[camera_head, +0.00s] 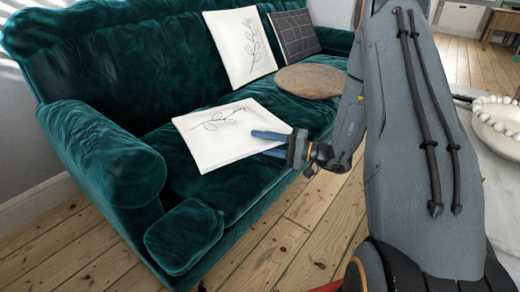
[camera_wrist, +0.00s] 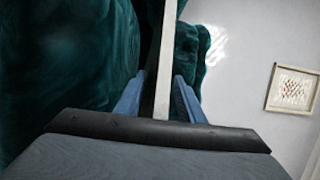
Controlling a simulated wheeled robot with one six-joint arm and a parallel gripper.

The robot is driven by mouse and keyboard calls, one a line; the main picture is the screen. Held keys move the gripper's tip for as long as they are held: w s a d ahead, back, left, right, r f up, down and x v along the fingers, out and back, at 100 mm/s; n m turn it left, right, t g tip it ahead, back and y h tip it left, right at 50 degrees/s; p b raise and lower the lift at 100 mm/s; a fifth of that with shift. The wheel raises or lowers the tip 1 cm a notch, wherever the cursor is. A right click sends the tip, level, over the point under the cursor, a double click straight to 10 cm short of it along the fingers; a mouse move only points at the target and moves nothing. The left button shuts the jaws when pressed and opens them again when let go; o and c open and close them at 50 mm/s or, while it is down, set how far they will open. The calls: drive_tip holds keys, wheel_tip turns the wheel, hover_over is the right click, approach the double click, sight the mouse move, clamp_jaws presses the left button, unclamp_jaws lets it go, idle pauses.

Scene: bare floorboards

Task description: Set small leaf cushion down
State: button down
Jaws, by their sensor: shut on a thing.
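A white cushion with a dark leaf-sprig drawing (camera_head: 215,142) lies roughly flat at the seat of the green velvet sofa (camera_head: 95,60), near its front edge. My gripper (camera_head: 258,142) has its blue fingers shut on the cushion's right edge. In the wrist view the cushion (camera_wrist: 164,60) shows edge-on as a pale strip between the fingers (camera_wrist: 158,85). Whether its whole underside rests on the seat cannot be told. A second white leaf cushion (camera_head: 238,45) leans upright against the sofa back.
A dark grid-patterned cushion (camera_head: 293,35) leans at the sofa's far end. A round brown cushion (camera_head: 308,82) lies on the seat near it. A pale table with a beaded bowl (camera_head: 498,120) stands at right. A framed picture (camera_wrist: 292,90) hangs on the wall.

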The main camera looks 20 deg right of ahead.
wheel_tip(320, 180, down, 2)
drive_tip(key=shift+f, duration=0.1)
drive_tip(key=c, duration=1.4)
unclamp_jaws()
